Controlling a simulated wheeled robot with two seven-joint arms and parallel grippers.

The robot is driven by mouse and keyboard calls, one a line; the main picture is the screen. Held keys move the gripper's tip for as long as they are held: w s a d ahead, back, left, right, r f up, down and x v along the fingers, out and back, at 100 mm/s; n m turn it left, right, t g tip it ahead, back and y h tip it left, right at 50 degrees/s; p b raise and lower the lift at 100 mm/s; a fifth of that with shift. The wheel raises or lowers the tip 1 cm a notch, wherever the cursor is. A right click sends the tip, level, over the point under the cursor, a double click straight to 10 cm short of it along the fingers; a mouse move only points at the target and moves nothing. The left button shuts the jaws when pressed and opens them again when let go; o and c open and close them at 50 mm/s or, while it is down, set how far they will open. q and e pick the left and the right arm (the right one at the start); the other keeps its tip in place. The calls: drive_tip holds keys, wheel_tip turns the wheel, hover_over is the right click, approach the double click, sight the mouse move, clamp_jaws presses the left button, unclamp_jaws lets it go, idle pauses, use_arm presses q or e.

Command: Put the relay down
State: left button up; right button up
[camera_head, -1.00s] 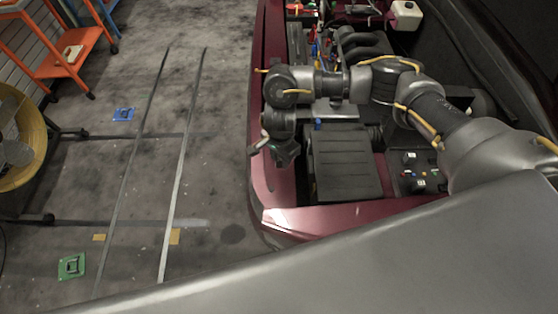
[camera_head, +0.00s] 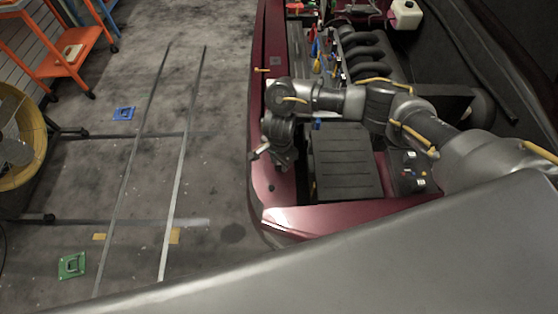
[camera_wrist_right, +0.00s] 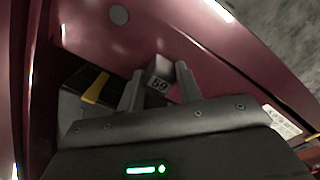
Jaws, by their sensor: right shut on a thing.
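The relay (camera_wrist_right: 159,78) is a small grey block marked "59", seen in the right wrist view between my right gripper's fingertips. My right gripper (camera_wrist_right: 160,88) is shut on it. Behind it in that view is the dark red car body panel (camera_wrist_right: 190,40). In the head view my right gripper (camera_head: 271,158) is over the left red fender edge of the open engine bay, beside the black ribbed box; the relay cannot be made out there. My left gripper is not in view.
The black ribbed box (camera_head: 345,165) fills the front of the bay. A panel with coloured buttons (camera_head: 414,176) lies right of it. The intake manifold (camera_head: 372,52) is farther back. The floor (camera_head: 215,130) left of the car is mostly clear. An orange cart (camera_head: 72,60) stands back left.

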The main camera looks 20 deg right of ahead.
drive_tip(key=o, duration=1.2)
drive_tip(key=shift+r+p, duration=0.45)
wheel_tip(320, 180, up, 11)
drive_tip(key=b, duration=0.1)
drive_tip(key=shift+r, duration=0.2)
